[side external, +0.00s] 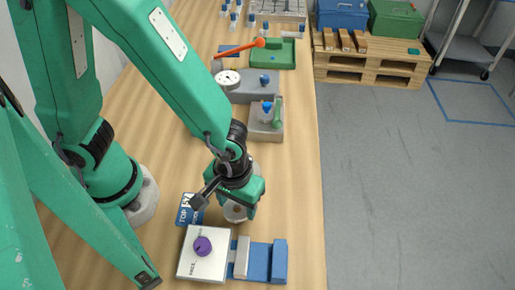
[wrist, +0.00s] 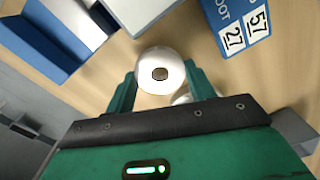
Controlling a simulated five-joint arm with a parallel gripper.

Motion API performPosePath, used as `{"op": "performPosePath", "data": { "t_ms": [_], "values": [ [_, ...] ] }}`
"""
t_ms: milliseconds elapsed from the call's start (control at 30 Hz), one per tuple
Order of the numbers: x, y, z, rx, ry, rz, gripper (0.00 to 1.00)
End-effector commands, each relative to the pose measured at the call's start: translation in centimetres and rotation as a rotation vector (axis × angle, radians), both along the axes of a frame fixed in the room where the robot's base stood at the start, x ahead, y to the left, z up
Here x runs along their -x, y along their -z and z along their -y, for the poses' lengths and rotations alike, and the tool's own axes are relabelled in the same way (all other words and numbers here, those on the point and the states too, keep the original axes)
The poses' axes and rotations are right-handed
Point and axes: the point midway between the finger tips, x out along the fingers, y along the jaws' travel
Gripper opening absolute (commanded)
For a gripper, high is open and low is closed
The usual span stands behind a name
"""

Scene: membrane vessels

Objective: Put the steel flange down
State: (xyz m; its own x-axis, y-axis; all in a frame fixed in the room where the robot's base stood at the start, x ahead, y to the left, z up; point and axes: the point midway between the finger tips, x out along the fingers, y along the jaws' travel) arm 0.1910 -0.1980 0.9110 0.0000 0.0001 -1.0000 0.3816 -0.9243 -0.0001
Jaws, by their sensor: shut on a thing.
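My gripper (side external: 240,203) points down over the wooden bench, just behind the white box with the purple knob. In the wrist view its two green fingers (wrist: 160,88) stand on either side of the steel flange (wrist: 160,70), shut on it. The flange is a pale round disc with a small dark centre.
The knob box (side external: 205,265) and a blue fixture (side external: 279,262) stand at the near end. A blue number block (side external: 190,208) is left of my gripper. Grey fixtures (side external: 268,133) and a green tray (side external: 285,55) stand farther back. Bare wood (side external: 290,190) lies to the right.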

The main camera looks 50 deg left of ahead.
Motion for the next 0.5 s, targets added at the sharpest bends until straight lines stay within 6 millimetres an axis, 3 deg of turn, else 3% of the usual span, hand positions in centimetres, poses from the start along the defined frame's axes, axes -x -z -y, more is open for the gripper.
{"op": "performPosePath", "data": {
  "t_ms": [200,500],
  "values": [
    [0.02,1.38,-0.01,0.000,0.000,0.000,0.24],
    [0.00,1.47,-0.01,0.001,0.000,0.000,0.24]
  ]
}}
